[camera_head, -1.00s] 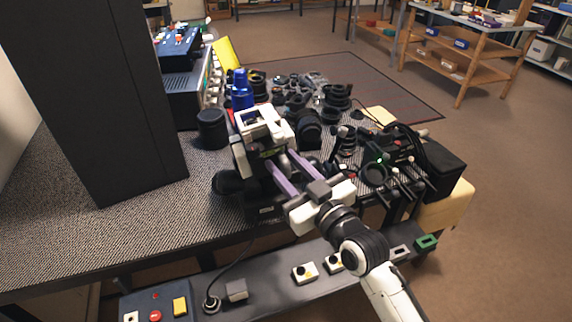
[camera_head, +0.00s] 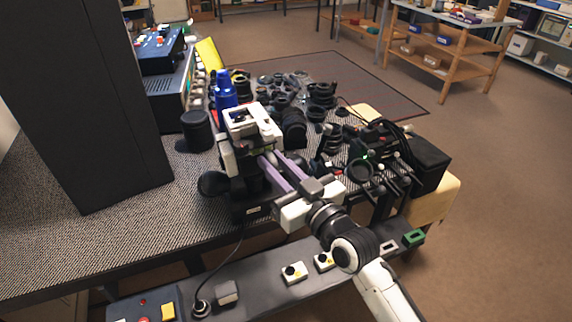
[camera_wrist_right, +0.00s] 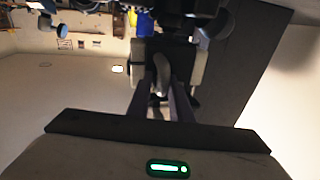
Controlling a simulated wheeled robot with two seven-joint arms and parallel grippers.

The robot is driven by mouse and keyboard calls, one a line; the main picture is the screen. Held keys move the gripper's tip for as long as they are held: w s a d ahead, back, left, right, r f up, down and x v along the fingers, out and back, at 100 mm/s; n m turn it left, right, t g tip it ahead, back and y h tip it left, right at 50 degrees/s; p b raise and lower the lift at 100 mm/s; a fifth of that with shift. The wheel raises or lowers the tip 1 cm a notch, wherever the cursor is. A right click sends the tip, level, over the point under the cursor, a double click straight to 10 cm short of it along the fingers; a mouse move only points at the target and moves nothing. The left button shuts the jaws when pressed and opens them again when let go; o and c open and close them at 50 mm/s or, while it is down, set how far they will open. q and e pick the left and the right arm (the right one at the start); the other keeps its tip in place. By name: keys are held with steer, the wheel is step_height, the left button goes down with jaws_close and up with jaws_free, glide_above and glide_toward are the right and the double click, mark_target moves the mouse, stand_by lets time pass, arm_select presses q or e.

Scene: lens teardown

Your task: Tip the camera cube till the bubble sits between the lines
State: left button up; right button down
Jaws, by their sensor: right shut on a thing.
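The camera cube (camera_head: 252,121), a white block with dark openings on top, stands on a dark mount at the front edge of the bench. A small yellow-green patch shows low on its front; I cannot make out a bubble or lines there. My right gripper (camera_head: 270,166) reaches in from the lower right, its long purplish fingers against the cube's near side. In the right wrist view the fingers (camera_wrist_right: 164,100) close around a rounded grey handle (camera_wrist_right: 162,73) in front of the cube. The exact contact is dark. My left gripper is not in view.
Lenses and rings crowd the bench behind, with a blue bottle (camera_head: 225,90) and a black cylinder (camera_head: 195,131) close by. A ring stand (camera_head: 360,168) is at right. A tall dark panel (camera_head: 85,100) stands left. A rail with buttons (camera_head: 293,272) runs in front; bare bench lies left.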

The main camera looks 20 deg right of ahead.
steer(key=c, duration=1.7)
jaws_free()
steer(key=shift+f, duration=0.1)
steer(key=shift+c, duration=0.2)
steer(key=shift+s+d, duration=0.1)
steer(key=v, duration=1)
steer(key=shift+b, duration=0.3)
steer(key=shift+c, duration=0.4)
